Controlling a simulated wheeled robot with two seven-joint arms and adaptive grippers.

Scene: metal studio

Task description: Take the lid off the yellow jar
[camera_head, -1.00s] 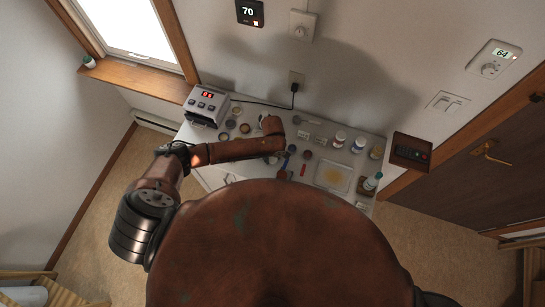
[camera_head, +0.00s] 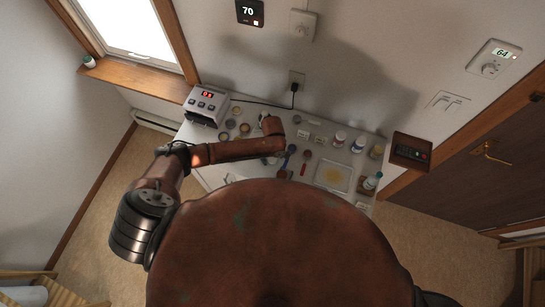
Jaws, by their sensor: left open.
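A small jar with a yellowish body (camera_head: 376,152) stands upright near the back right of the white table; it looks like the yellow jar, but it is too small to make out its lid clearly. My left arm reaches in from the left over the middle of the table. My left gripper (camera_head: 264,120) is small in view and partly hidden by its own wrist; it is open, well to the left of that jar and apart from it. My right gripper is not in view.
A wall stands behind.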

